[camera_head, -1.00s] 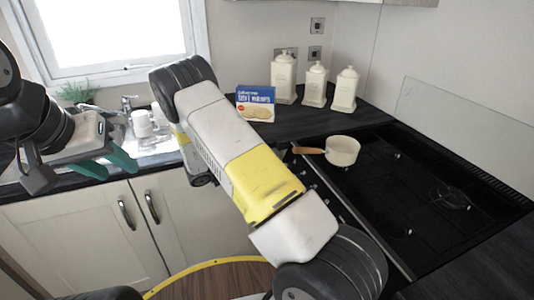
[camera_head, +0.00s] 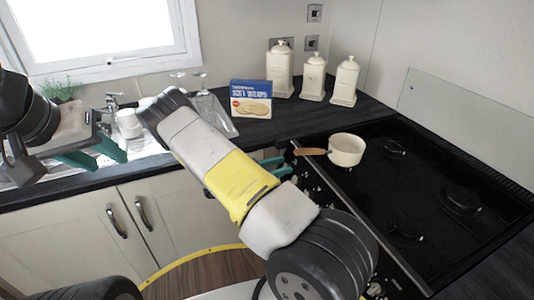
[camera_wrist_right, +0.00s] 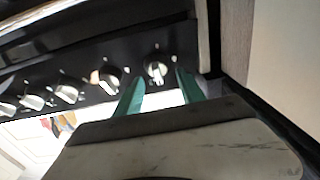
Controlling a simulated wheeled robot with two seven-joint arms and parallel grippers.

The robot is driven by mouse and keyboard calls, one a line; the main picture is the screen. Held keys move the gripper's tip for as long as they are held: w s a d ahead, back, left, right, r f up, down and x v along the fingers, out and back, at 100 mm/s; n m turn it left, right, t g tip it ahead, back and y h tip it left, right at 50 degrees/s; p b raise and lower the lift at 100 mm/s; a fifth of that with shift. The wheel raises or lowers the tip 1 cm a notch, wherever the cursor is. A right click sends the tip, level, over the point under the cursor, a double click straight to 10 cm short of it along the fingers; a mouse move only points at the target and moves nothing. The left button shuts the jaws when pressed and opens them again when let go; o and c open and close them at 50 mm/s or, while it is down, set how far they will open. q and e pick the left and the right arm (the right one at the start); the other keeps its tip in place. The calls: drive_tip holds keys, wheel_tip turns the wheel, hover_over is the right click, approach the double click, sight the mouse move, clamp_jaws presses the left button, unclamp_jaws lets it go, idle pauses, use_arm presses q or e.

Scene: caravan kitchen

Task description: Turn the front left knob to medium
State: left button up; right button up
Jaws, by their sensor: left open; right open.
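The stove's front panel carries a row of round knobs with light faces. In the right wrist view the end knob (camera_wrist_right: 157,70) sits between the two teal fingertips of my right gripper (camera_wrist_right: 159,76), which is open around it; contact cannot be told. A neighbouring knob (camera_wrist_right: 107,78) is just left of the fingers. In the head view my right gripper (camera_head: 274,165) shows partly behind my own arm, at the stove's far front corner. The knobs beside it are mostly hidden there. My left gripper (camera_head: 92,150) is open and empty near the sink.
A cream saucepan (camera_head: 346,150) with a wooden handle (camera_head: 311,151) sits on the black hob (camera_head: 425,185), its handle close above my right gripper. A blue cracker box (camera_head: 251,99) and cream canisters (camera_head: 314,78) stand on the back counter. Cabinet doors (camera_head: 180,215) are below the sink.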

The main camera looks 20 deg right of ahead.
drive_tip(key=shift+d, duration=0.25)
drive_tip(key=shift+c, duration=0.4)
clamp_jaws()
